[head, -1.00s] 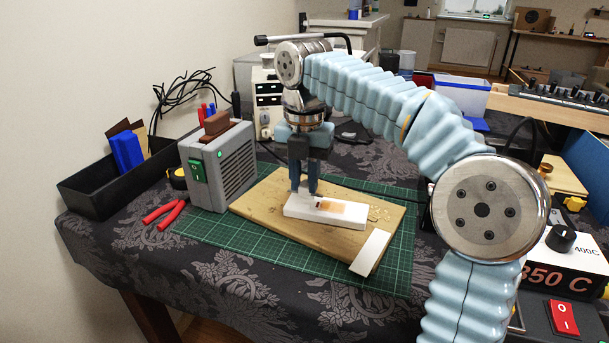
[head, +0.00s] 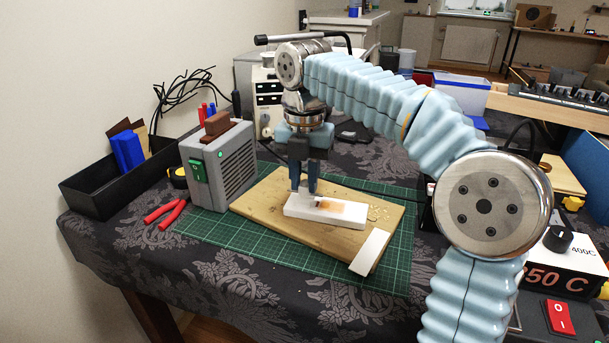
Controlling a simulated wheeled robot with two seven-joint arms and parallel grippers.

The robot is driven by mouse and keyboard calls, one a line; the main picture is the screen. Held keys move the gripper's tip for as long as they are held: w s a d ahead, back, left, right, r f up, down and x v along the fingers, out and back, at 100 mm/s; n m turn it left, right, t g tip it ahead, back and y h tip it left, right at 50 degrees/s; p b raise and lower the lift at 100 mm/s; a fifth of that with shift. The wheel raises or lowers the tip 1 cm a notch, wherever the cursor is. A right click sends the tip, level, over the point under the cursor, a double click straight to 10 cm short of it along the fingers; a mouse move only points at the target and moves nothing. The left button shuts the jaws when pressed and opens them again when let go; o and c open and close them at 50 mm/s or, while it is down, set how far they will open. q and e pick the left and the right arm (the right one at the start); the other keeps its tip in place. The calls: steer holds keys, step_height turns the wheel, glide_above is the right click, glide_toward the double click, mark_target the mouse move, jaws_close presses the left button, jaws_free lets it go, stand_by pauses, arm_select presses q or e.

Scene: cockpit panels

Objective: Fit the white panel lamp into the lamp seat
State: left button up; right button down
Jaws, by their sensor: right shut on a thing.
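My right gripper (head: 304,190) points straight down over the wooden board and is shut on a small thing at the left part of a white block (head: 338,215). The held thing is mostly hidden between the fingers; a small light bit shows at the fingertips, and I cannot tell for certain that it is the white panel lamp. The white block lies flat on the board and has an orange-tan patch on top. I cannot make out the lamp seat for certain. My left gripper is not in view.
The wooden board (head: 265,217) lies on a green cutting mat (head: 225,240). A white strip (head: 370,252) lies at its front right corner. A grey box with a green switch (head: 218,165), red-handled pliers (head: 165,215) and a black tray (head: 90,190) stand left. My right arm spans the right side.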

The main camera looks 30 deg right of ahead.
mark_target(304, 181)
steer(key=shift+f+b, duration=0.65)
steer(key=shift+f, duration=0.4)
steer(key=c, duration=0.9)
jaws_free()
steer(key=shift+o, duration=0.2)
step_height(304, 181, up, 14)
steer(key=p, duration=0.3)
steer(key=shift+p, duration=0.4)
steer(key=shift+f, duration=0.1)
